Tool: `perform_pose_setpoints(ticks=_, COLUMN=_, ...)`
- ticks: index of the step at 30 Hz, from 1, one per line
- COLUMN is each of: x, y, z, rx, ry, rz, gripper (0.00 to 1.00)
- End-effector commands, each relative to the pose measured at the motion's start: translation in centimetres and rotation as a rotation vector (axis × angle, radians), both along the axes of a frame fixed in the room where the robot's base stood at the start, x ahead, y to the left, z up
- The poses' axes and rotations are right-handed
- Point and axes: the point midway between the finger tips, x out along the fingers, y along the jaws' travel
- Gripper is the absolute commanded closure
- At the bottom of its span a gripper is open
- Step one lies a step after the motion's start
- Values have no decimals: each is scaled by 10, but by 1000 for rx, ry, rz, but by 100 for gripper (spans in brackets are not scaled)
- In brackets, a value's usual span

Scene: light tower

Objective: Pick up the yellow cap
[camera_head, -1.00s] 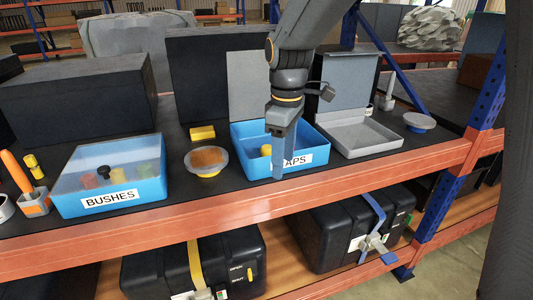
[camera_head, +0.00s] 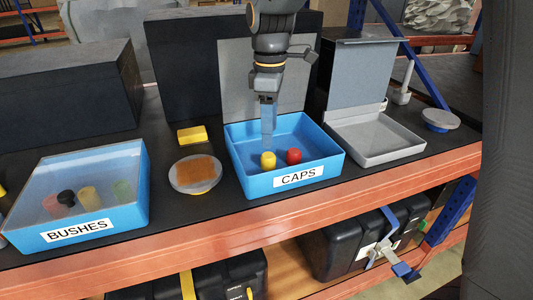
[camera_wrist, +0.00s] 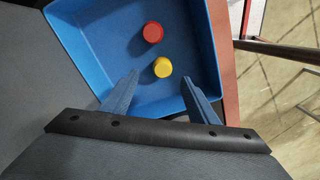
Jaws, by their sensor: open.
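The yellow cap (camera_head: 268,160) stands in the blue box labelled CAPS (camera_head: 298,178), near its front wall. A red cap (camera_head: 293,156) is just to its right. My gripper (camera_head: 268,138) points down over the box, its fingertips above and slightly behind the yellow cap. In the wrist view the yellow cap (camera_wrist: 162,67) lies ahead of the gap between the two spread fingers of my gripper (camera_wrist: 162,85), and the red cap (camera_wrist: 153,32) is beyond it. My gripper is open and empty.
A lidded blue box labelled BUSHES (camera_head: 80,205) holds several bushes to the left. A round dish (camera_head: 195,174) and a yellow block (camera_head: 190,135) stand between the boxes. An open grey case (camera_head: 372,138) is to the right. The orange shelf edge (camera_head: 230,225) runs in front.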

Motion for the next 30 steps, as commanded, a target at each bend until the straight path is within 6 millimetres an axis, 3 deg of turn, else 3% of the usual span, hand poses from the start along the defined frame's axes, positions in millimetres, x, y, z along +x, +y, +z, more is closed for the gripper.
perform_pose_setpoints(ticks=18, x=-6, y=6, z=-70, rx=-1, ry=4, rz=12, gripper=46)
perform_pose_setpoints(ticks=27, x=-5, y=5, z=-75, rx=0, ry=1, rz=9, gripper=46)
perform_pose_setpoints(ticks=30, x=-5, y=5, z=-75, rx=0, ry=1, rz=9, gripper=63)
